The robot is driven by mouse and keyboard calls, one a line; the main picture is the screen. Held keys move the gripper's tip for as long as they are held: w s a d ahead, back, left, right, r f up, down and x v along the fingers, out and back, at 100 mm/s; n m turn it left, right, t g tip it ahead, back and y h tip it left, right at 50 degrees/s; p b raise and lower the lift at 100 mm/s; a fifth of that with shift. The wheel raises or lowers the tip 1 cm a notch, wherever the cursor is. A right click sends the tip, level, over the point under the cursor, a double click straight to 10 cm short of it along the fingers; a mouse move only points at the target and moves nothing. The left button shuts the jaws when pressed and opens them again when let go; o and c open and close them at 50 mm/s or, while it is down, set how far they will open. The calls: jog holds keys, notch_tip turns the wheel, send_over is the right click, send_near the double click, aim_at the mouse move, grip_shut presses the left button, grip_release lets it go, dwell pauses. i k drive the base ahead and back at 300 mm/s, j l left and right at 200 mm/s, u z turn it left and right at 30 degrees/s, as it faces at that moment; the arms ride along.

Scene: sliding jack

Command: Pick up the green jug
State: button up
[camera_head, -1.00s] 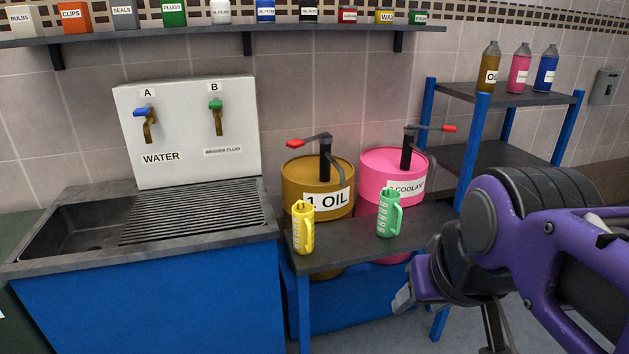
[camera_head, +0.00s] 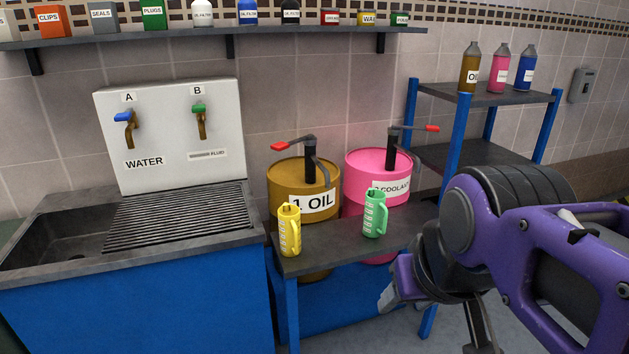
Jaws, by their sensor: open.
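The green jug (camera_head: 373,215) stands upright on the dark top of a small blue-legged table (camera_head: 335,243), in front of the pink coolant drum. Its handle is on its right side. A yellow jug (camera_head: 289,231) stands to its left on the same table. My gripper (camera_head: 388,302) is at the lower middle right, in front of the table's right side and lower in the picture than the green jug. It is open and apart from the jug. Its fingertips show only in part, with my arm covering the rest.
A brown oil drum (camera_head: 303,184) and a pink coolant drum (camera_head: 376,163) with pump handles stand behind the jugs. A sink (camera_head: 130,240) is at left. A blue-framed shelf (camera_head: 485,97) with bottles stands right. A wall shelf (camera_head: 300,35) runs above.

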aim_at(375, 215)
jog(key=i+l, duration=0.45)
jog(key=l, duration=0.15)
jog(key=i+l, duration=0.9)
jog(key=l, duration=0.25)
jog(key=i+j+u, duration=0.4)
jog(key=k+l+z, duration=0.1)
jog(key=l+z, duration=0.25)
jog(key=l, duration=0.55)
